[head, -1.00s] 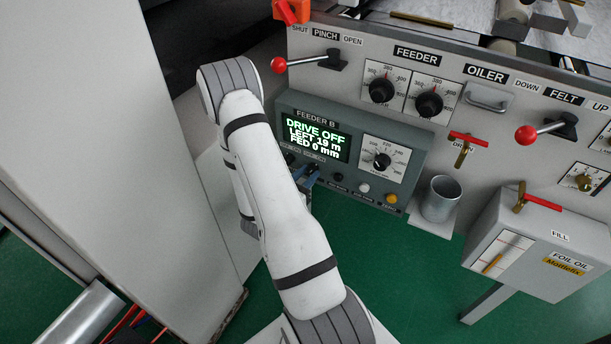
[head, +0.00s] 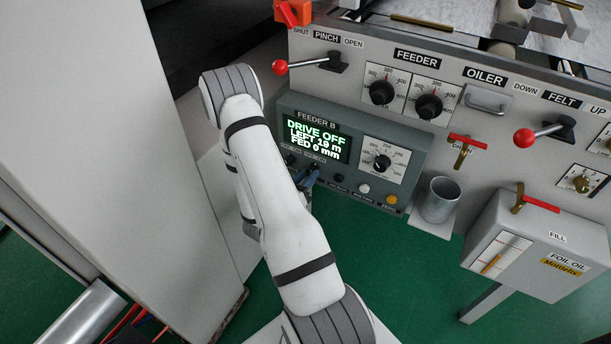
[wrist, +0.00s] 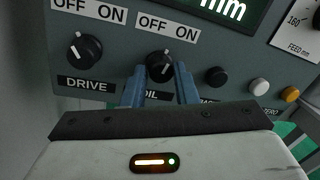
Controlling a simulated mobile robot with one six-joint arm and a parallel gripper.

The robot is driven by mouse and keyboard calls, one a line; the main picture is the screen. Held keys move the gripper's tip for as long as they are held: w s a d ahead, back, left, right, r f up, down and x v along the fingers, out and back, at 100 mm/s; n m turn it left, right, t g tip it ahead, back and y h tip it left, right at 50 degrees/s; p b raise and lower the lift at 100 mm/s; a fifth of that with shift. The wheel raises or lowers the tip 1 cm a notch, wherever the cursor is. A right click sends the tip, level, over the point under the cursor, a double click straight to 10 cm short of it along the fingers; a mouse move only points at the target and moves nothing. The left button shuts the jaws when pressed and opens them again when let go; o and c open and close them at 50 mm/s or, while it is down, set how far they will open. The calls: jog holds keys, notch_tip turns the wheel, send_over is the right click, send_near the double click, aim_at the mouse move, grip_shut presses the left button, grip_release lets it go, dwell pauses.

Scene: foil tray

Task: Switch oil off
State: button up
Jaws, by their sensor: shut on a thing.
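The OIL knob (wrist: 159,65) is a black rotary switch with a white mark, under an OFF/ON label in the wrist view. My gripper (wrist: 160,86) has its two blue fingers shut on this knob, one on each side. The fingers partly cover the OIL label below it. I cannot surely read which way the knob's mark points. In the head view my gripper (head: 310,177) is at the lower left of the Feeder B panel (head: 340,190), largely behind my arm. The panel's screen (head: 314,141) reads DRIVE OFF, LEFT 19 m, FED 0 mm.
The DRIVE knob (wrist: 84,50) is close left of the OIL knob, its mark toward OFF. Black, white (wrist: 259,87) and orange (wrist: 290,95) buttons lie to the right. A metal cup (head: 440,200) and the foil oil box (head: 540,245) stand further right.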

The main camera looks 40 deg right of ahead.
jog(key=n, duration=0.2)
jog(key=n+p, duration=0.1)
jog(key=n, duration=0.1)
jog(key=shift+s+d+r+n, duration=0.1)
jog(key=shift+d+n, duration=0.05)
jog(key=shift+n, duration=0.15)
jog(key=shift+n+t+p, duration=0.6)
jog(key=shift+n+p, duration=0.2)
jog(key=shift+n, duration=1.4)
jog(key=o, duration=1)
jog(key=v, duration=0.7)
jog(key=shift+s+a+f, duration=0.2)
jog(key=shift+a+f, duration=0.1)
jog(key=shift+a, duration=0.05)
